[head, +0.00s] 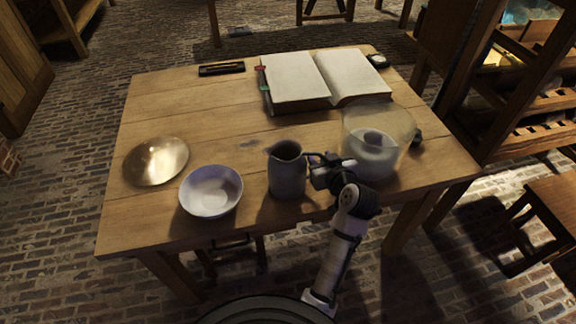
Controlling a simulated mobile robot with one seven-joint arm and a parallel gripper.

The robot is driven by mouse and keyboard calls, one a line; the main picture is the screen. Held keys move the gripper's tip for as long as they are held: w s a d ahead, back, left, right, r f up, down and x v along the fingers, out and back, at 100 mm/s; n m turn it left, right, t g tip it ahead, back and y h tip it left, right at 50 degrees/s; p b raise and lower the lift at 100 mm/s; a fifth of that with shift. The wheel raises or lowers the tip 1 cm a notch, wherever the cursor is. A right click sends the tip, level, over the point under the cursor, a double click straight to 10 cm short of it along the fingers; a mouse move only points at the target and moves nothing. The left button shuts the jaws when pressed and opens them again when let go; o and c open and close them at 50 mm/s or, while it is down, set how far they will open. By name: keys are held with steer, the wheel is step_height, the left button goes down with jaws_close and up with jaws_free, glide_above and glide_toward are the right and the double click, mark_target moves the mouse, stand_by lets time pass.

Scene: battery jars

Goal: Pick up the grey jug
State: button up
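The grey jug (287,174) stands upright near the front edge of the wooden table, its dark open mouth facing up. My gripper (313,164) is just to the right of the jug, with its dark fingers close to the jug's right side. I cannot tell whether the fingers touch the jug or are around any part of it. The finger gap is too small and dark to read.
A white bowl (211,191) stands left of the jug, with a brass dish (156,161) farther left. A large glass jar (378,140) stands close to my gripper on the right. An open book (297,78) lies behind. The table's (180,110) back left is mostly clear.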

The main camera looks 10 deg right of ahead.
steer(key=shift+w+f, duration=0.25)
steer(key=shift+w, duration=0.3)
jaws_close()
steer(key=shift+r, duration=0.15)
